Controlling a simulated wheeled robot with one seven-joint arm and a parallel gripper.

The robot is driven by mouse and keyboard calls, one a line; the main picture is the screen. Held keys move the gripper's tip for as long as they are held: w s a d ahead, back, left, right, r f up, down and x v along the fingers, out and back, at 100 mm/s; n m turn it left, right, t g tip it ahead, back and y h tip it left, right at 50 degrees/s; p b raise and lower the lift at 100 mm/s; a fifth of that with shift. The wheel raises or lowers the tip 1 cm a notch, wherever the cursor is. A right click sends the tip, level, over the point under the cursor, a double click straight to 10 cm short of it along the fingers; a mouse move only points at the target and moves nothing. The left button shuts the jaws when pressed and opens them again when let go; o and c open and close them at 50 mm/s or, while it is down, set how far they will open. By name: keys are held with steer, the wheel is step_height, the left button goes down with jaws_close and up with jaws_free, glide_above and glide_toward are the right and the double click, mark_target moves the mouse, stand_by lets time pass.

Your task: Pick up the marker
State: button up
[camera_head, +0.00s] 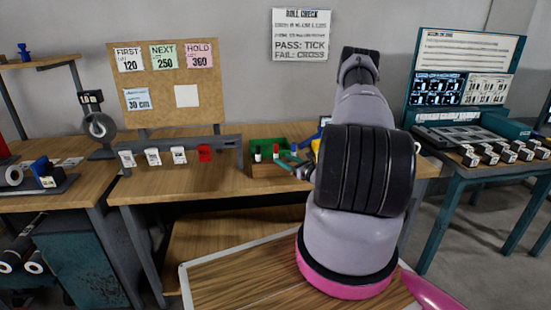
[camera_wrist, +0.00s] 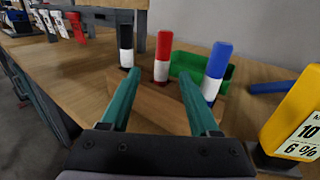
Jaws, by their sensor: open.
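Three markers stand upright in a wooden block (camera_wrist: 165,108) on the bench. In the wrist view the black-capped marker (camera_wrist: 125,45) is on the left, the red-capped marker (camera_wrist: 162,55) in the middle and the blue-capped marker (camera_wrist: 216,70) on the right. All have white bodies. My gripper (camera_wrist: 159,75) is open and empty, its teal fingers pointing at the block. The red marker shows between the fingertips, farther off; the black one is by the left tip, the blue one right of the right finger. In the head view my gripper (camera_head: 292,163) is partly hidden by my arm.
A green bin (camera_wrist: 190,66) stands behind the markers. A yellow device (camera_wrist: 295,120) with a label stands close on the right, near a blue stick (camera_wrist: 272,87) lying on the bench. Left is a rack with hanging tags (camera_head: 180,154). The bench (camera_head: 185,183) front is clear.

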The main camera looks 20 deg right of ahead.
mark_target(276, 155)
steer(key=x, duration=0.6)
steer(key=shift+w+d+f, duration=0.1)
steer(key=shift+d, duration=0.1)
jaws_close()
